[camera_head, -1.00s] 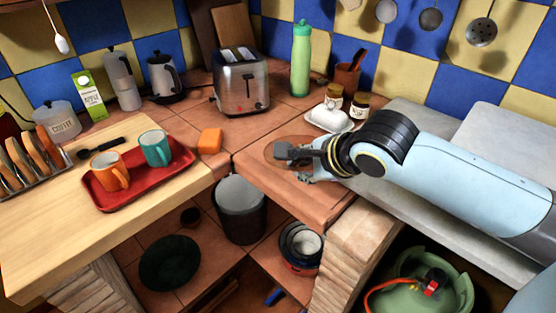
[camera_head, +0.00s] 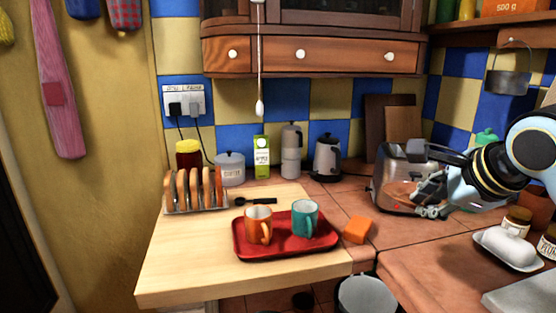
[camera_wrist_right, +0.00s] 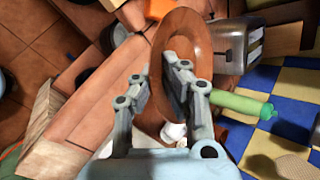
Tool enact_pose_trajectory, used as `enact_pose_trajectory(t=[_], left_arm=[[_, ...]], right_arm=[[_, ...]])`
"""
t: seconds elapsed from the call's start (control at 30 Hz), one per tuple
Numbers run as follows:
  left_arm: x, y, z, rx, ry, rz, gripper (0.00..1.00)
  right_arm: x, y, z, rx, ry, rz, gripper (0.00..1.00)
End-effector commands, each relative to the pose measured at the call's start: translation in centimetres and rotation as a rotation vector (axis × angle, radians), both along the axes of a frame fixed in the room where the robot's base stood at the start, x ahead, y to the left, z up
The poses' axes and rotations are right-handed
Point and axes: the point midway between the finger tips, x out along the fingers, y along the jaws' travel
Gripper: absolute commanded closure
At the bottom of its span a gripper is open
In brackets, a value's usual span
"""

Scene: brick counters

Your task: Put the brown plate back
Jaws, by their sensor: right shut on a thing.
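The brown plate (camera_wrist_right: 187,35) shows in the right wrist view as a tilted oval, seen partly edge-on, between the fingers of my right gripper (camera_wrist_right: 163,77). The gripper is shut on the plate's rim, and the near part is partly hidden by the fingers. In the head view my right gripper (camera_head: 420,188) is in the air at the right, in front of the toaster. There the plate is hard to tell from the reddish toaster face. My left gripper is not in view.
The steel toaster (camera_head: 388,160) stands behind my right gripper. A red tray (camera_head: 285,250) with two mugs, an orange sponge (camera_head: 357,229) and a toast rack (camera_head: 195,207) are on the counter to the left. A white butter dish (camera_head: 508,248) and jars are at the right.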

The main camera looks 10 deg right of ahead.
Motion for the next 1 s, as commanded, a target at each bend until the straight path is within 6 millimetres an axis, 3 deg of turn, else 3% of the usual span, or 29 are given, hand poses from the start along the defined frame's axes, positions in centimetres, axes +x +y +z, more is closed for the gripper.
enact_pose_trajectory(t=[0.03,0.17,0.3,0.43,0.63,1.0], left_arm=[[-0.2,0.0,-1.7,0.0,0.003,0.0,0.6],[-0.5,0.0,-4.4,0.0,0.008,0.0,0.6],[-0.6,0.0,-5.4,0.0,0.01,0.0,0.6],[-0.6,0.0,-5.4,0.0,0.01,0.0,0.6],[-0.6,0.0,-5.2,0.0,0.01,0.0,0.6],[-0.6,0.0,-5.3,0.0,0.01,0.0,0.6]], right_arm=[[1.1,1.1,0.3,0.002,-0.011,0.05,1.0],[1.8,4.7,2.1,-0.002,-0.01,0.281,1.0],[0.0,7.9,3.1,-0.005,-0.002,0.542,1.0],[-2.7,9.7,2.7,-0.005,0.004,0.75,1.0],[-5.3,10.8,2.0,-0.003,0.001,0.942,1.0],[-5.3,10.8,1.9,-0.001,-0.002,0.967,1.0]])
